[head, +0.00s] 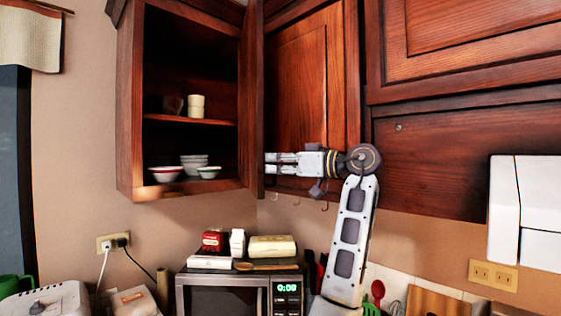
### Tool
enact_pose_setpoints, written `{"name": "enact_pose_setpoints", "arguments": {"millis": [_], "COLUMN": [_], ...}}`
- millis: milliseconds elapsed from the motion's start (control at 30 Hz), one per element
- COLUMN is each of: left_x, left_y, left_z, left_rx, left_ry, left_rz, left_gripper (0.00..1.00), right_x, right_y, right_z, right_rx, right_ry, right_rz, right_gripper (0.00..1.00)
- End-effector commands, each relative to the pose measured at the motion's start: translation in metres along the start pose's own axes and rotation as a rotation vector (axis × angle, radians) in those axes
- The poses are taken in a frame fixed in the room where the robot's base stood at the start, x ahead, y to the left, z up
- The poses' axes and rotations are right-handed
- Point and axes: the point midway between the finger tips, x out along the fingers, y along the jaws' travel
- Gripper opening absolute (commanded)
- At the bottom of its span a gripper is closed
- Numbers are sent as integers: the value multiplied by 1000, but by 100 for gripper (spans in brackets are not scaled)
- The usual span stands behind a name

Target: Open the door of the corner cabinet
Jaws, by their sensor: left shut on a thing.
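The corner cabinet (130,110) hangs on the wall at the left of the head view. Its front stands open, showing a shelf with bowls and cups inside. A narrow dark door (254,80), seen almost edge-on, stands at the right side of the opening, swung outward. My left gripper (268,162) points left, its fingertips at the lower part of this door. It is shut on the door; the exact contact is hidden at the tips. My right gripper is out of view.
A closed wooden cabinet panel (297,90) lies behind my left gripper. Below are a microwave (228,285) with packages on top, a toaster (45,302) and utensils (377,291). A white dispenser (538,205) hangs at the right.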

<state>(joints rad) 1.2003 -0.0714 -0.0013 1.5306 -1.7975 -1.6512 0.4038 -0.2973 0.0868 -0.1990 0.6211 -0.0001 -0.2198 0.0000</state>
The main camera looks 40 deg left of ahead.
Motion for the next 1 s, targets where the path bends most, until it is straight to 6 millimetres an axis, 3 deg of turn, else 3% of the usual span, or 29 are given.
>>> {"name": "enact_pose_setpoints", "arguments": {"millis": [500,533,567,1000], "left_x": [6,6,6,4], "left_y": [2,3,3,4], "left_z": [-4,-4,-4,-1], "left_rx": [1,1,2,4], "left_ry": [8,9,9,6], "left_rz": [-9,-9,-9,-8], "left_gripper": [0,28,31,31], "right_x": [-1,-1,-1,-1], "right_y": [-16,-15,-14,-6], "right_z": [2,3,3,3], "right_rx": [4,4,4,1], "right_ry": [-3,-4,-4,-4], "right_rz": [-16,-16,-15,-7], "right_gripper": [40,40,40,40]}}
